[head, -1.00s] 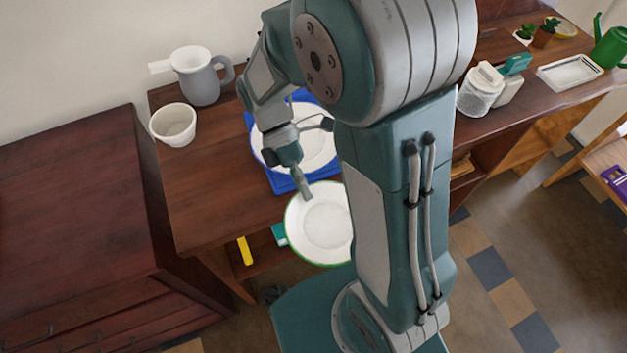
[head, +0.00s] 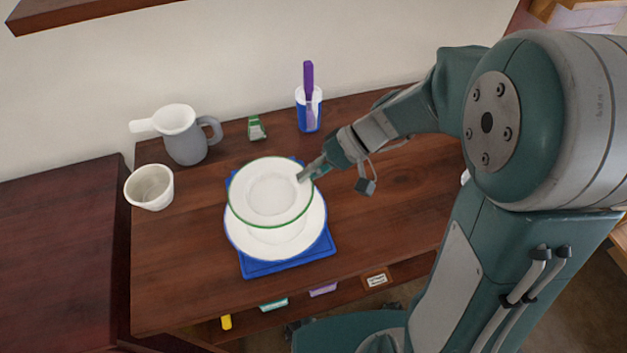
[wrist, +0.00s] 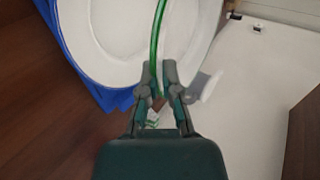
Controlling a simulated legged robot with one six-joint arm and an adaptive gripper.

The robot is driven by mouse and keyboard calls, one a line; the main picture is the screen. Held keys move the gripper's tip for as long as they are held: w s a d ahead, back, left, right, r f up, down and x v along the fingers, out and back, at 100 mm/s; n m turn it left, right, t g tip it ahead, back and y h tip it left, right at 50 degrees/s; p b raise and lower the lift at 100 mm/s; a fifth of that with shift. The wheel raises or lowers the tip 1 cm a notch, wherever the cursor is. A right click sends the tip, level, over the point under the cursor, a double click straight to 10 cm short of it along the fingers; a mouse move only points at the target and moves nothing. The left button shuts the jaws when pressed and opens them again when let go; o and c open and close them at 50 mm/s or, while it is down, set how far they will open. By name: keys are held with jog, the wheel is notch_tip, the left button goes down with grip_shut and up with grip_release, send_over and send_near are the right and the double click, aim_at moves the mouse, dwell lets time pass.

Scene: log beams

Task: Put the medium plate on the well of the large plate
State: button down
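The medium plate (head: 271,190), white with a green rim, is held over the large plate in the head view. My gripper (head: 310,172) is shut on its right rim. In the wrist view, my gripper (wrist: 161,90) has a finger on each side of the plate's green rim (wrist: 158,45). The medium plate hides most of the large plate's well. The gap between the plates is hard to tell.
A grey pitcher (head: 184,140) and a white cup (head: 149,187) stand at the left. A blue-and-white holder (head: 308,112) with a purple-handled item and a small green-and-white object (head: 256,128) are behind the plates. The table (head: 390,215) right of the mat is clear.

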aim_at(308, 202)
jog(key=shift+a, duration=0.2)
jog(key=shift+d+f, duration=0.15)
jog(key=shift+f, duration=0.55)
jog(key=shift+d+f, duration=0.1)
jog(key=shift+f, duration=0.55)
jog(key=shift+a+f, duration=0.15)
jog(key=shift+f, duration=1.9)
jog(key=shift+f, duration=0.55)
jog(key=c, duration=0.7)
grip_release()
jog(key=v, duration=1.2)
jog(key=shift+w, duration=0.1)
